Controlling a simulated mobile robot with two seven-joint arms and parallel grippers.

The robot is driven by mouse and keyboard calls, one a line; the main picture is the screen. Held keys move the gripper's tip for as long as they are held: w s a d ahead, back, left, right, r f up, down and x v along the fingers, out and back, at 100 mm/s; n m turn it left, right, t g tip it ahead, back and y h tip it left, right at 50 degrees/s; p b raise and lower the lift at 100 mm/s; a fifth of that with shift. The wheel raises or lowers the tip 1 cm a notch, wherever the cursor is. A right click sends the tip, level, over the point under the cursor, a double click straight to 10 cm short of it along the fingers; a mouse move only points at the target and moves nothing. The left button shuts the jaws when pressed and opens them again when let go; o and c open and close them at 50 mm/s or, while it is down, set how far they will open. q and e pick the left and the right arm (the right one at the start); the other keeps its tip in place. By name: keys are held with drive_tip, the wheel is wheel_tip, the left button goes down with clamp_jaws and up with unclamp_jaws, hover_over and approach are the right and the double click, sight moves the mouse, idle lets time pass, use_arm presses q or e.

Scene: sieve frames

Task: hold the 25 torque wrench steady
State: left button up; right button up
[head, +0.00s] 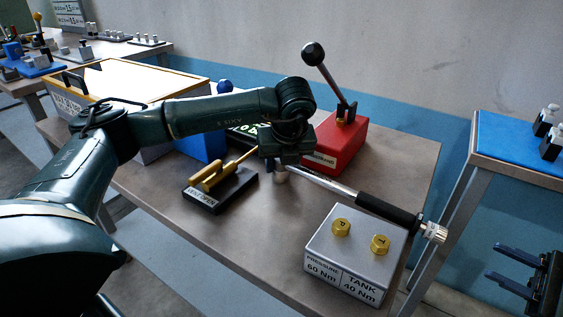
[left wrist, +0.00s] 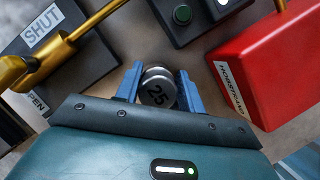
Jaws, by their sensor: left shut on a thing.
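The torque wrench (head: 325,184) has a silver shaft, a black grip and a silver knurled end. It slants down to the right from my left gripper, over the wooden table. Its round end marked 25 (left wrist: 157,92) sits between the blue fingers in the left wrist view. My left gripper (head: 277,170) is shut on the wrench near its head end; the fingers also show in the left wrist view (left wrist: 155,80). My right gripper (head: 493,261) is at the lower right, off the table, its blue fingers apart and empty.
A grey block (head: 347,250) with two brass nuts, labelled 60 Nm and 40 Nm, stands below the wrench grip. A red box (head: 338,150) with a lever is behind. A black valve base (head: 222,195) with brass handle lies left. A blue-topped table (head: 495,140) stands right.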

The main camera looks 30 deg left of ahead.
use_arm(q)
clamp_jaws()
idle(0.4)
unclamp_jaws()
drive_tip(key=shift+f, duration=0.1)
clamp_jaws()
idle(0.8)
